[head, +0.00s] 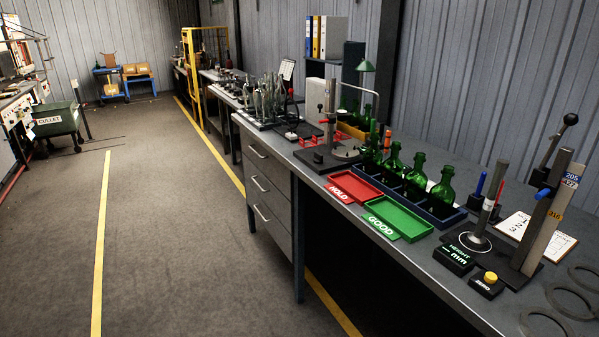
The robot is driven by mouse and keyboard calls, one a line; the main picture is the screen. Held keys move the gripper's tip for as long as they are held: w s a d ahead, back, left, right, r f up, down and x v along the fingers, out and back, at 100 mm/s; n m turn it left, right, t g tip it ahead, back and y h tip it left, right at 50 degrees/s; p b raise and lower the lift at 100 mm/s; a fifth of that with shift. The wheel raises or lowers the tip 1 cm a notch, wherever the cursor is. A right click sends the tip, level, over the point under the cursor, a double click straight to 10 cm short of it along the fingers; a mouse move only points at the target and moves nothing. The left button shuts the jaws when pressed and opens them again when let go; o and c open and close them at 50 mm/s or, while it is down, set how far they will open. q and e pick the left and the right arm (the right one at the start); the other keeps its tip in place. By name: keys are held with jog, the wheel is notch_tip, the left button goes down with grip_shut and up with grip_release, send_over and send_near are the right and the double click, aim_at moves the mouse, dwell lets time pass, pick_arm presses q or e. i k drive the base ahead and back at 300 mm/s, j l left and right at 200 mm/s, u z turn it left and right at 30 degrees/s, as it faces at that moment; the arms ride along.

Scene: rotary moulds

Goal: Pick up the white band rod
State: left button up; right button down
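No rod with a clear white band can be made out. A cluster of upright grey rod-like pieces (268,100) stands on a dark base on the bench, in the middle distance. They are too small to tell any band on them. Near the right, a blue stick (480,183) and a red stick (499,190) stand beside a grey post. Neither of my grippers shows in the head view.
The long bench (410,255) runs from the right foreground to the back. It carries a red HOLD tray (353,187), a green GOOD tray (397,218), green bottles (415,174) in a blue crate and a gauge stand (541,220). The floor left of it is open.

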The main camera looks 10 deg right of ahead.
aim_at(477, 238)
jog(key=l+z, duration=0.1)
jog(key=z, duration=0.75)
jog(key=i+l+z, duration=0.1)
jog(key=z, duration=0.3)
